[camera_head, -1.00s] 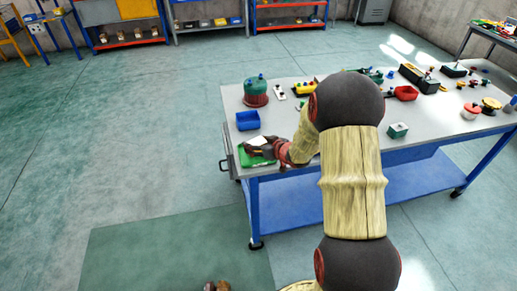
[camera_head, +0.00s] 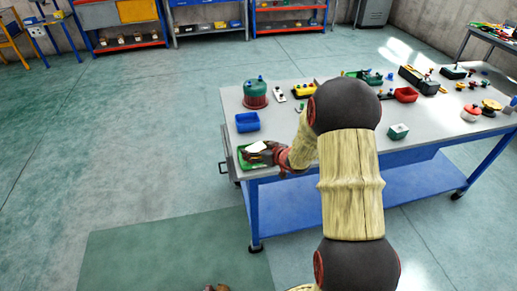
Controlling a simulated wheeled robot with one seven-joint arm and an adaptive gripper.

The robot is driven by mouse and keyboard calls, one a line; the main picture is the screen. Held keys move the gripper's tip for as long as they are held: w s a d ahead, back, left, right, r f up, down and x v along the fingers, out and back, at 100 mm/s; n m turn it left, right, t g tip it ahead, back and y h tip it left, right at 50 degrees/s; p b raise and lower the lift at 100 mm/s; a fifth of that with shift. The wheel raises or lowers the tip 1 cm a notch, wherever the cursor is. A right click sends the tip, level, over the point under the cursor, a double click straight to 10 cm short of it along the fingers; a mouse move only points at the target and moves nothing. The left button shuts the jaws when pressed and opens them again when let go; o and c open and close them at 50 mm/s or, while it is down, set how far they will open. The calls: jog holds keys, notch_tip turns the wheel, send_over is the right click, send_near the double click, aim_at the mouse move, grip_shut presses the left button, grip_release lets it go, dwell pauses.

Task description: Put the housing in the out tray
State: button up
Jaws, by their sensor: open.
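A green tray (camera_head: 245,163) sits at the near left corner of the grey workbench, partly hidden by my gripper. My gripper (camera_head: 262,154) is open, low over this tray. A white piece (camera_head: 256,147) shows at the gripper, over or in the tray; I cannot tell whether it touches the jaws or the tray floor, or whether it is the housing. The view does not mark which tray is the out tray.
A blue bin (camera_head: 248,122) stands just behind the green tray. A green and red round unit (camera_head: 255,94) stands farther back. The floor left of the bench is clear.

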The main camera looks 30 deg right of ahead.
jog(key=shift+r, duration=0.25)
jog(key=p+v, duration=0.4)
jog(key=v, duration=0.8)
jog(key=s+a+r+m+g+h, duration=0.1)
jog(key=s+a+r+g+h, duration=0.2)
jog(key=r, duration=0.6)
jog(key=s+a+r+m+h, duration=0.1)
jog(key=s+a+r+h, duration=0.1)
jog(key=s+r, duration=0.45)
jog(key=s+a+r+g+y, duration=0.1)
jog(key=s+a+r, duration=0.1)
jog(key=s+a, duration=0.6)
jog(key=s+a+r+g+y, duration=0.2)
jog(key=s+a, duration=0.6)
jog(key=s, duration=0.2)
jog(key=shift+n+g+y, duration=0.3)
jog(key=shift+n, duration=0.1)
jog(key=shift+d+r, duration=0.1)
